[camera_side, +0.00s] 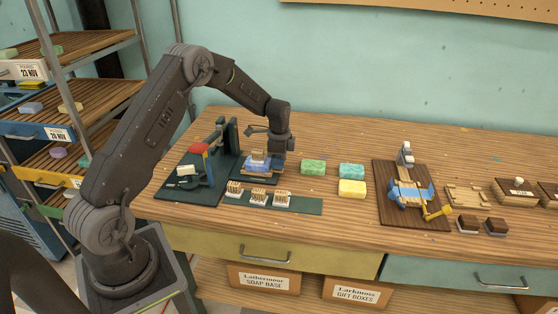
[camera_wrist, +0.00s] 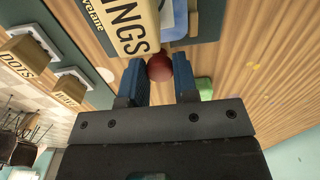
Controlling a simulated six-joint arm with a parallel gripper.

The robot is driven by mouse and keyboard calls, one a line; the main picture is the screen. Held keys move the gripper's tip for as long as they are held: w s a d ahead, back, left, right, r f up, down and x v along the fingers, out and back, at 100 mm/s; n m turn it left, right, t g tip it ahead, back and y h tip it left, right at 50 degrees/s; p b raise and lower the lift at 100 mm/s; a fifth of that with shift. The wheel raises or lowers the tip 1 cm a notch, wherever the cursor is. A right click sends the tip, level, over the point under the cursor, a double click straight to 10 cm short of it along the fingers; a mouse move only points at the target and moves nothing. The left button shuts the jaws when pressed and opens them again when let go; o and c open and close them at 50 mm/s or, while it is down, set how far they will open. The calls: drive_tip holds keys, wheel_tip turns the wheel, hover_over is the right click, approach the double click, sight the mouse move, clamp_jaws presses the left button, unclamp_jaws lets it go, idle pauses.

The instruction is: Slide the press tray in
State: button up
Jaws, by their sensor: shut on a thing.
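The press tray (camera_side: 268,179) is a dark, flat piece in front of the press column in the side view. A blue soap bar (camera_side: 258,168) lies on it, with a light wooden stamp block (camera_side: 259,156) on top. In the wrist view the stamp block (camera_wrist: 122,22) shows letters ending in "INGS", with part of the blue bar (camera_wrist: 174,18) beside it. A dark red knob (camera_wrist: 159,67) sits between the blue fingers of my gripper (camera_wrist: 160,72), which is shut on it. The knob's join to the tray is hidden.
Several stamp blocks stand on a green strip (camera_side: 312,207) in front. Green (camera_side: 313,167), teal (camera_side: 352,171) and yellow (camera_side: 352,188) soap bars lie right of the tray. A brown board (camera_side: 384,180) with a blue device stands farther right. Clear wood lies behind the bars.

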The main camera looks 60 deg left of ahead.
sight(266, 162)
clamp_jaws()
drive_tip(key=s+a, duration=0.3)
idle(0.3)
drive_tip(key=o, duration=0.7)
unclamp_jaws()
drive_tip(key=shift+c, duration=0.2)
wheel_tip(266, 162, up, 14)
